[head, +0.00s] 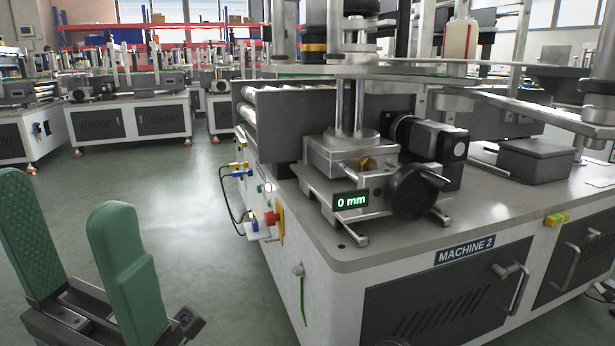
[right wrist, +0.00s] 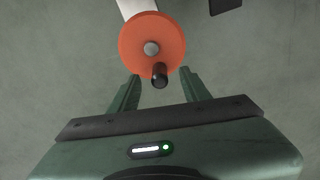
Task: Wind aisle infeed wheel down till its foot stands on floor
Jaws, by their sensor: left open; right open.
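In the right wrist view an orange round wheel (right wrist: 135,43) has a grey hub (right wrist: 151,48) at its centre. A black handle (right wrist: 160,76) stands out from its rim on the side nearest my gripper. My right gripper (right wrist: 161,80) is open, with its green fingertips on either side of the handle and a visible gap on each side. The wheel's foot and its contact with the floor are hidden. The wheel does not show in the head view. My left gripper (head: 64,198) is open and empty at the lower left of the head view.
The machine labelled MACHINE 2 (head: 343,252) fills the right, with a 0 mm display (head: 351,201) and a black handwheel (head: 415,192) on top. A cable and a red switch (head: 270,218) are on its aisle side. Green floor (head: 205,270) is clear left of it.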

